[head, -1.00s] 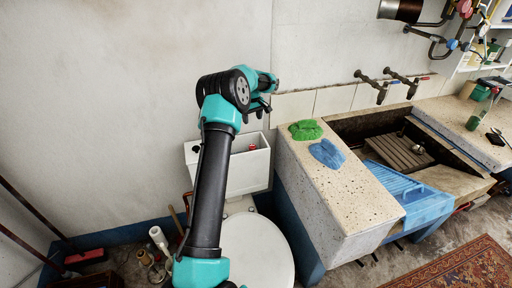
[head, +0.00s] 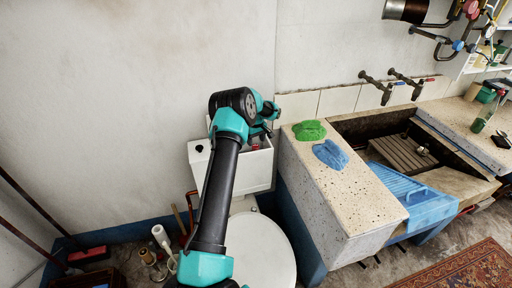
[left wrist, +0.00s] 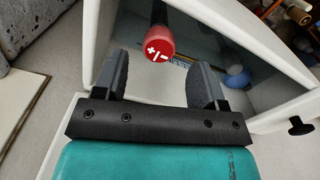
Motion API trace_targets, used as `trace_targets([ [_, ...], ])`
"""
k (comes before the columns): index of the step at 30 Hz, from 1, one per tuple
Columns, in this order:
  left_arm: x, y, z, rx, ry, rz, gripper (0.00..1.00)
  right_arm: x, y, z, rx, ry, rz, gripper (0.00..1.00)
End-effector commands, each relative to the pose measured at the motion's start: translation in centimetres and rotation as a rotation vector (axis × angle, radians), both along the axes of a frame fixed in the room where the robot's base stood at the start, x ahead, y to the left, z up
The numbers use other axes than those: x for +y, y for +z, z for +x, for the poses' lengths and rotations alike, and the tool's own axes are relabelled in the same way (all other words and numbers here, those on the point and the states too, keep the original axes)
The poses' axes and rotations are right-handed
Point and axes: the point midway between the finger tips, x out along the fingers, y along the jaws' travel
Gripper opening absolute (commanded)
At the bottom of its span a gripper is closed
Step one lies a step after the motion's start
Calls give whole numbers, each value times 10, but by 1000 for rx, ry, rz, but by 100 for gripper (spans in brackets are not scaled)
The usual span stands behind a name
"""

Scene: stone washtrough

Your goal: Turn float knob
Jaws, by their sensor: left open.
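The red float knob (left wrist: 158,46), marked with a white plus and minus, sits at the end of a dark stem inside the open white cistern (left wrist: 282,82). In the head view the cistern (head: 200,170) stands behind the toilet, and a bit of red knob (head: 255,146) shows below my gripper. My left gripper (head: 266,128) is over the cistern. In the left wrist view the left gripper (left wrist: 161,66) is open, its fingers on either side of the knob in the picture, with gaps between. Whether the fingertips reach the knob's depth is unclear. My right gripper is out of view.
A blue rounded thing (left wrist: 238,78) lies inside the cistern. A black knob (left wrist: 300,126) sticks out of its wall. The stone washtrough (head: 345,205), with green (head: 309,130) and blue (head: 330,154) cloths on it, stands close on the right. The toilet lid (head: 258,250) is below.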

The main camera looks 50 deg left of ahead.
Motion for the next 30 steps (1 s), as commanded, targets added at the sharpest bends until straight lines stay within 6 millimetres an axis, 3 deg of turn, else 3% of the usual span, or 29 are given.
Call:
trace_targets([
  [3, -1, -21, 0, 1, 0, -1, 65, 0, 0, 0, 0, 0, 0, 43],
  [9, 0, -41, 0, -1, 0, 0, 65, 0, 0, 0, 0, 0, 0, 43],
  [20, 0, -44, 0, -1, 0, 1, 65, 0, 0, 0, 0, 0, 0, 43],
  [30, 0, -44, 0, -1, 0, 1, 32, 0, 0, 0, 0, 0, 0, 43],
])
